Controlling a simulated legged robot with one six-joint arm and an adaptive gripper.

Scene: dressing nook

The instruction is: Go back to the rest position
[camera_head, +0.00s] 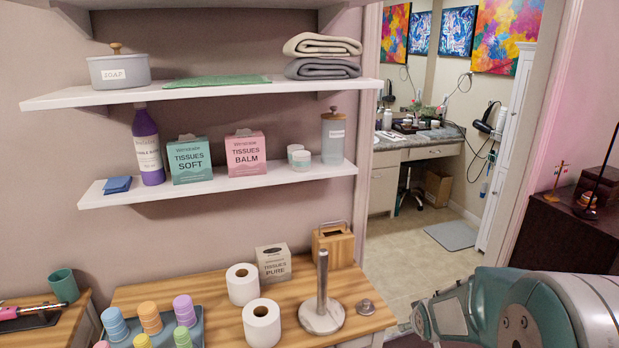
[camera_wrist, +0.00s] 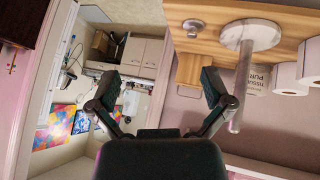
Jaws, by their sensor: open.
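My gripper (camera_wrist: 161,104) shows in the wrist view with its two dark fingers spread apart and nothing between them. The wrist view is upside down, with the wooden table top (camera_wrist: 205,14) at its upper right. The paper roll holder (camera_wrist: 243,70) with its pale round base and bare post stands beyond the right finger; I cannot tell how close it is. In the head view, part of my arm fills the lower right corner, and my gripper is not visible there.
The wooden table (camera_head: 215,290) carries two toilet rolls (camera_head: 262,322), a tissue box (camera_head: 273,262), the roll holder (camera_head: 322,315) and a tray (camera_head: 197,328) with several pastel cups. A doorway with open floor (camera_head: 410,245) lies right, a dark cabinet (camera_head: 570,235) beyond.

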